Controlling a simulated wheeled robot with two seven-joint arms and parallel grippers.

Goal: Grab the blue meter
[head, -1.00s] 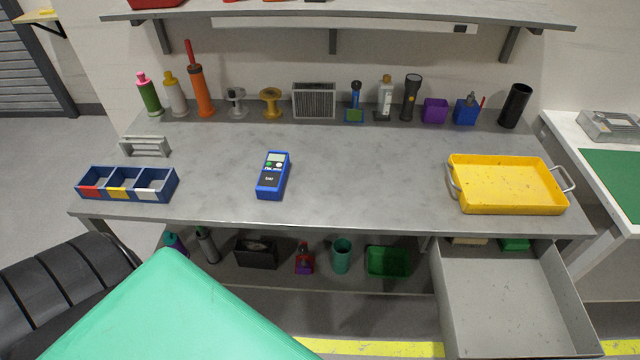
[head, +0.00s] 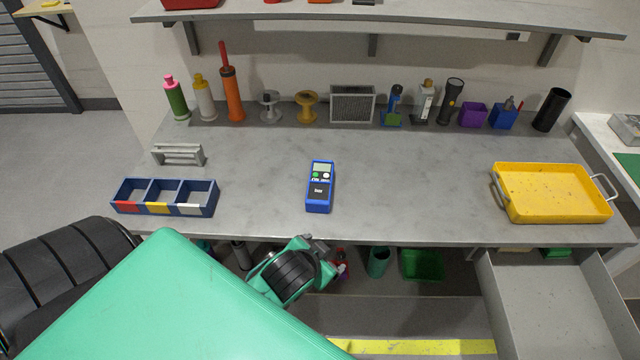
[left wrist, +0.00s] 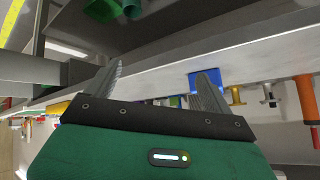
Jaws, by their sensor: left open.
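The blue meter (head: 320,187) lies on the grey workbench, near the middle of its front part, with its screen end toward the back. My left gripper (head: 318,245) shows in the head view just in front of the bench's front edge, below the meter and apart from it. In the left wrist view my left gripper (left wrist: 160,72) is open with nothing between its fingers. A blue shape that looks like the meter (left wrist: 207,76) shows beyond the right finger, partly hidden by it. My right gripper is in neither view.
A blue three-compartment bin (head: 118,197) stands at the bench's left, a yellow tray (head: 553,192) at its right. An open drawer (head: 560,300) juts out at lower right. The bench around the meter is clear.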

